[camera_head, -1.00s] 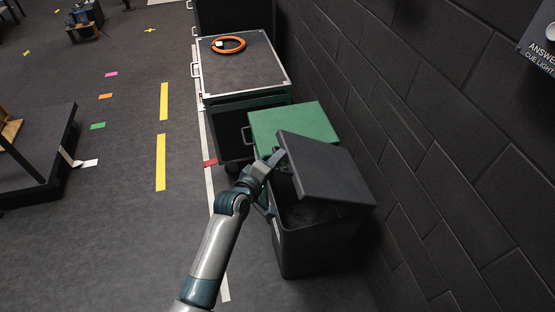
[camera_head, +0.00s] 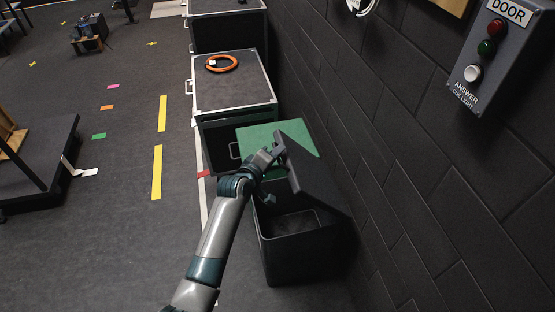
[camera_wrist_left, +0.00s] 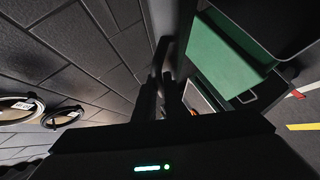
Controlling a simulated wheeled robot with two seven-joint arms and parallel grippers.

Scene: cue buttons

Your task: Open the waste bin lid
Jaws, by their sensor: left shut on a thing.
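The dark waste bin (camera_head: 285,252) stands at the lower middle of the head view, near the wall. Its black lid (camera_head: 315,172) is raised and tilted steeply toward the wall, and part of the bin's inside shows. My left gripper (camera_head: 277,152) is at the lid's free edge and is shut on it. In the left wrist view, the fingers of the left gripper (camera_wrist_left: 158,92) reach a dark bar-like edge; the contact is dark and hard to make out. My right gripper is in neither view.
A green-topped box (camera_head: 262,133) stands just behind the bin. Black flight cases (camera_head: 235,92) stand beyond, one with an orange cable ring (camera_head: 222,63) on top. The brick wall (camera_head: 400,150) bounds the right, with a cue button box (camera_head: 490,55).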

